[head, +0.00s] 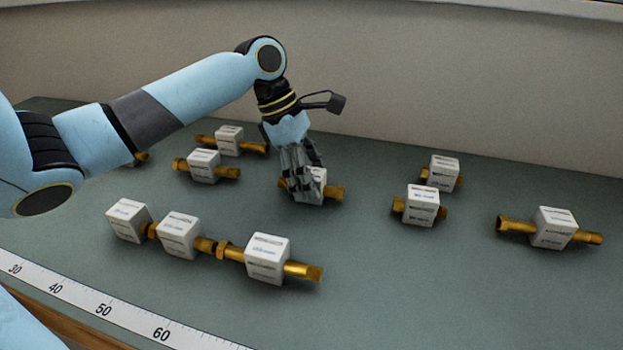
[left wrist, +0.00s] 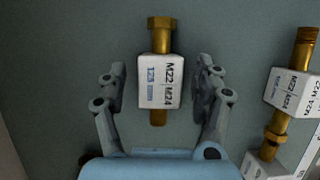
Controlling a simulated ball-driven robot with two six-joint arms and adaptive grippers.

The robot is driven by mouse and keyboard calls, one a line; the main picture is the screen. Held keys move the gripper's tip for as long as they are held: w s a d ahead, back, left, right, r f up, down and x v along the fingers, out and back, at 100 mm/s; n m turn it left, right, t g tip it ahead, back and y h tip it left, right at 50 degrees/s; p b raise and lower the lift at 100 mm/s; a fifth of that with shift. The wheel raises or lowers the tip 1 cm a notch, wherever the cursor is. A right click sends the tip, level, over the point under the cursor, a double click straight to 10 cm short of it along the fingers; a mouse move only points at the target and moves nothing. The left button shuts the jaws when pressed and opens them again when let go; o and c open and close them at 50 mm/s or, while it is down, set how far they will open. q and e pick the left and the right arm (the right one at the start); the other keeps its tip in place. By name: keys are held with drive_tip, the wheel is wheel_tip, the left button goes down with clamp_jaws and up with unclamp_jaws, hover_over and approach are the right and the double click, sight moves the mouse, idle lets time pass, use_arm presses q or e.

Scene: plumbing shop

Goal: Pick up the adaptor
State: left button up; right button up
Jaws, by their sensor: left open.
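The adaptor (left wrist: 160,36) is a brass fitting with a white block label (left wrist: 158,84) around its middle, printed M22 and M24. In the left wrist view it lies between the two fingers of my left gripper (left wrist: 160,85), which are open on either side of the label with small gaps. In the head view my left gripper (head: 303,186) reaches down over this adaptor (head: 335,192) at the middle of the table and partly hides it. My right gripper is not in view.
Similar labelled brass fittings lie around: a row at the front left (head: 268,258), some behind on the left (head: 203,166), others on the right (head: 421,205) and far right (head: 553,228). A measuring strip (head: 130,318) runs along the front edge. The table's front right is clear.

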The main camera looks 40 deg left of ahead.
use_arm(q)
drive_tip(key=shift+f, duration=0.1)
drive_tip(key=c, duration=1.3)
drive_tip(key=shift+c, duration=0.2)
